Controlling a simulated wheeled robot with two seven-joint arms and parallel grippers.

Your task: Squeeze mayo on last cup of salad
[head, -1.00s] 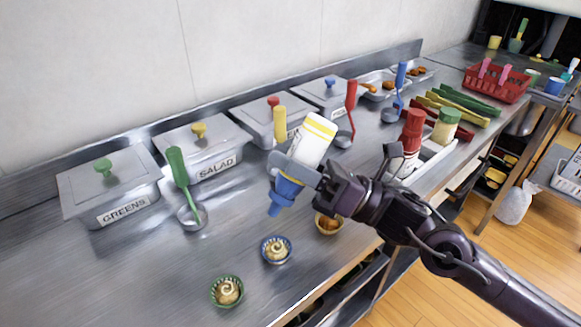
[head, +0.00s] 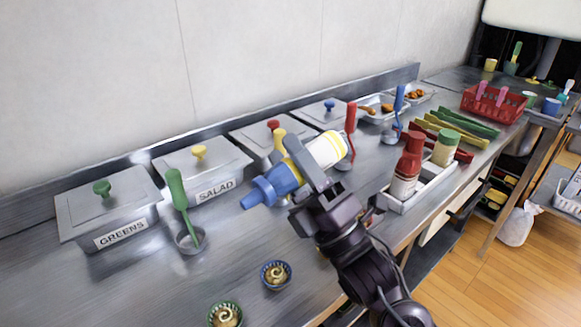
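My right gripper (head: 308,165) is shut on the mayo bottle (head: 325,150), which has a white body, a yellow band and a blue cap and nozzle. The bottle is tilted close to level above the counter, with its nozzle pointing left and slightly down. A blue-rimmed cup (head: 276,275) stands on the counter below the nozzle, with a pale swirl on top. A green-rimmed cup (head: 225,315), also with a swirl, is at the bottom edge, partly cut off. A third cup seen earlier is now hidden behind my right gripper and arm. My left gripper is not in view.
Lidded bins labelled GREENS (head: 122,234) and SALAD (head: 217,189) line the wall. A green-handled ladle (head: 178,192) stands before them. A red bottle (head: 407,165) and a green-capped jar (head: 446,148) stand in a tray at right. The front-left counter is clear.

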